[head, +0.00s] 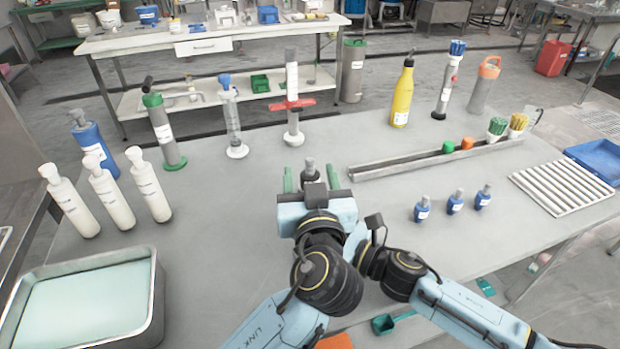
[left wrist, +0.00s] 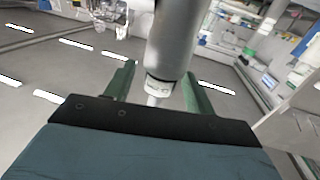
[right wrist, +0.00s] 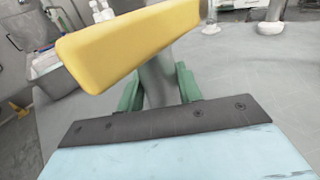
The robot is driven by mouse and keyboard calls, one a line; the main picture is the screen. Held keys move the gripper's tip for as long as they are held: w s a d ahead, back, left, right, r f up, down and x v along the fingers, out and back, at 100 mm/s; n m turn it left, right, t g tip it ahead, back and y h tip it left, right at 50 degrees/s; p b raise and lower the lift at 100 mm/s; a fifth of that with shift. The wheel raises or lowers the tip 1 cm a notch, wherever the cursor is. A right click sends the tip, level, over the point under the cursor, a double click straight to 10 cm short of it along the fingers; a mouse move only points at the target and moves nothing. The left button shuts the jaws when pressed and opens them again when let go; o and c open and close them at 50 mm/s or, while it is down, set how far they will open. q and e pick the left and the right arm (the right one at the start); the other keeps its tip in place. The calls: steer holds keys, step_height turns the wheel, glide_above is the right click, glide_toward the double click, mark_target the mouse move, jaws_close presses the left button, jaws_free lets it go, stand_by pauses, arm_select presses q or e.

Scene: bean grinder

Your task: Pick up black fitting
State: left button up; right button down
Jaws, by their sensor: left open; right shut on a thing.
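A dark fitting (head: 310,172) with a grey neck shows between the green fingers of my left gripper (head: 311,178), near the middle of the table. In the left wrist view, a grey cylinder (left wrist: 172,45) with a white label and narrow tip is between the parted fingers. The left gripper is open; I cannot tell whether a finger touches it. My right gripper (right wrist: 157,88) is shut on a grey cylindrical part (right wrist: 157,78), with a yellow block (right wrist: 130,45) across it.
Several blue fittings (head: 455,203) stand to the right. A metal rail (head: 430,160) lies behind them, and a white ribbed rack (head: 560,187) at far right. White bottles (head: 105,192) and a metal tray (head: 152,290) are left. Tall cylinders (head: 293,100) line the back.

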arm_select(q)
steer(key=c, duration=1)
step_height(320, 180, up, 10)
steer(key=shift+r, duration=0.1)
arm_select(e)
steer(key=c, duration=0.9)
jaws_free()
steer(key=shift+o, duration=0.2)
